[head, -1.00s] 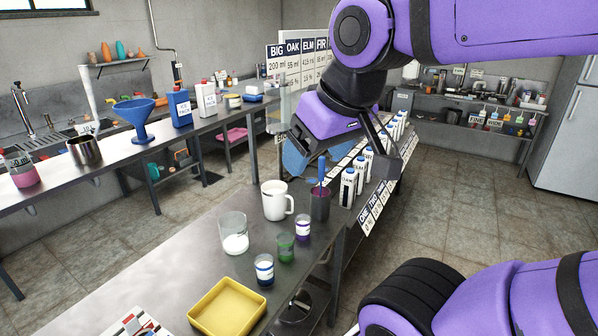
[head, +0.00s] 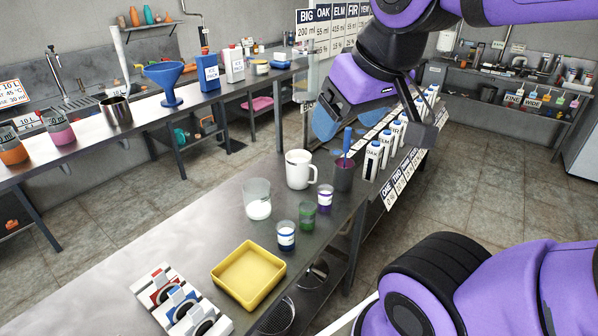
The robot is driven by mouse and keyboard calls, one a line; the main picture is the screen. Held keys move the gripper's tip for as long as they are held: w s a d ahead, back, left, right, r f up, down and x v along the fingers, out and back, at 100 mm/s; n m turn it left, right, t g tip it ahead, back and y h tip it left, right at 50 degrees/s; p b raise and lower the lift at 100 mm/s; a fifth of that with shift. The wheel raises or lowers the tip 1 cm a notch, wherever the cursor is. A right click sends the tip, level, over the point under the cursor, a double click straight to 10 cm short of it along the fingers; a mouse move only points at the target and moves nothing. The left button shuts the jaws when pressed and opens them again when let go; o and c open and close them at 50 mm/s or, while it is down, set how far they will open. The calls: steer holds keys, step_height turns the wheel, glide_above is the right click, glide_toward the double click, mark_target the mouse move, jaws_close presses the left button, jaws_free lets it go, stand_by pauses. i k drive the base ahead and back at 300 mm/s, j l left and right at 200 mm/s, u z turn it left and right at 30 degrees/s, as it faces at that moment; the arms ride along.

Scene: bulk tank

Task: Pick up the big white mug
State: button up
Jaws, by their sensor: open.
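The big white mug (head: 298,170) stands upright on the metal table (head: 185,240), near its far end, with its handle pointing right. My gripper (head: 375,125) is above the table's far end, up and to the right of the mug. Its jaws are apart and nothing shows between them. It does not touch the mug.
Close to the mug are a glass beaker (head: 257,203), a dark cup (head: 343,178) holding a blue tool, and small purple, green and blue cups (head: 286,238). A yellow tray (head: 248,274) lies nearer. White bottles (head: 372,160) line a rack at right.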

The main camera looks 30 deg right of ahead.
mark_target(298, 162)
steer(key=i+l, duration=0.15)
steer(key=l, duration=0.25)
steer(key=i+l+u, duration=0.15)
steer(key=l, duration=0.6)
steer(key=i+l+u, duration=0.15)
steer(key=l, duration=0.25)
